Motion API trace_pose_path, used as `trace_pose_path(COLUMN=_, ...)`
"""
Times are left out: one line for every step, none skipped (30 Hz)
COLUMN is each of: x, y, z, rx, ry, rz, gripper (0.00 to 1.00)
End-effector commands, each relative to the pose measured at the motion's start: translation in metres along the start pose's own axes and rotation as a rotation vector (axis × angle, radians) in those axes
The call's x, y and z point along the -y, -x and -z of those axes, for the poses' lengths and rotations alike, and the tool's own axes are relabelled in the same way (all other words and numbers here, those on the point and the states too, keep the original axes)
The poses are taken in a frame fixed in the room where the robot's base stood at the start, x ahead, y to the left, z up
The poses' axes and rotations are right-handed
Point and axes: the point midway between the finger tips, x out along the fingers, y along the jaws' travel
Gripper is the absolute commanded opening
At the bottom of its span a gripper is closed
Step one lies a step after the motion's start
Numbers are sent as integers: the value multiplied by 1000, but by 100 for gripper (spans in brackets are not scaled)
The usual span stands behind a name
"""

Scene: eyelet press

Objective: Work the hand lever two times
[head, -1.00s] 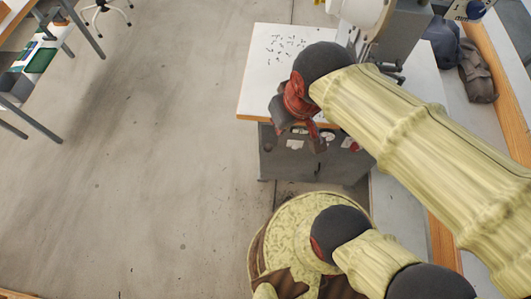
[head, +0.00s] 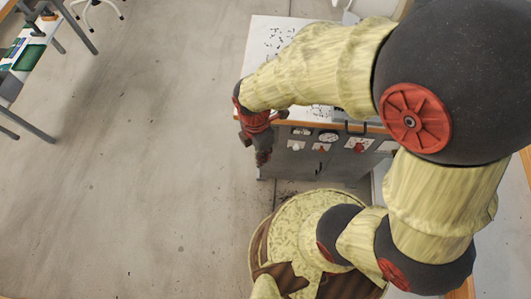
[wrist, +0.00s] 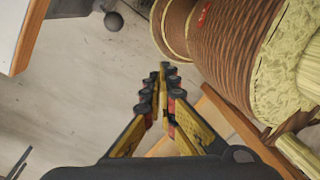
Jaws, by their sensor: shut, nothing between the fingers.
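My gripper (head: 262,152) hangs off the left front corner of the workbench (head: 262,40) in the head view, pointing down. In the wrist view its fingertips (wrist: 166,82) are together with nothing between them, above open floor. A dark ball knob on a short stem (wrist: 113,21) shows at the top of the wrist view, apart from the fingers; it may be the hand lever, but I cannot be sure. The press at the back of the bench is mostly hidden behind my arm in the head view.
Small dark pieces (head: 282,40) lie on the bench top. Another table (head: 30,60) stands far left. The floor (head: 130,170) between is clear.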

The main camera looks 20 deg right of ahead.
Motion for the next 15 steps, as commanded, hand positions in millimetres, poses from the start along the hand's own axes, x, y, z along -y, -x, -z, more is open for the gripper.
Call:
trace_pose_path(x=-2, y=-2, z=0, rx=-1, ry=77, rz=-2, gripper=0)
trace_pose_path(x=-4, y=-3, z=0, rx=-1, ry=131, rz=-5, gripper=0)
trace_pose_path(x=-7, y=-2, z=0, rx=-1, ry=200, rz=-13, gripper=0)
trace_pose_path(x=-10, y=-2, z=1, rx=0, ry=253, rz=-19, gripper=0)
trace_pose_path(x=-12, y=-1, z=1, rx=1, ry=302, rz=-25, gripper=0)
trace_pose_path(x=-15, y=0, z=1, rx=2, ry=367, rz=-33, gripper=0)
trace_pose_path(x=-16, y=0, z=1, rx=4, ry=413, rz=-37, gripper=0)
trace_pose_path(x=-18, y=0, z=1, rx=5, ry=457, rz=-41, gripper=0)
trace_pose_path(x=-18, y=1, z=1, rx=7, ry=511, rz=-44, gripper=0)
trace_pose_path(x=-19, y=1, z=1, rx=8, ry=548, rz=-46, gripper=0)
trace_pose_path(x=-19, y=1, z=1, rx=9, ry=583, rz=-48, gripper=0)
trace_pose_path(x=-20, y=1, z=1, rx=11, ry=622, rz=-50, gripper=0)
trace_pose_path(x=-20, y=1, z=1, rx=12, ry=649, rz=-51, gripper=0)
trace_pose_path(x=-21, y=1, z=1, rx=13, ry=672, rz=-52, gripper=0)
trace_pose_path(x=-21, y=1, z=1, rx=14, ry=696, rz=-52, gripper=0)
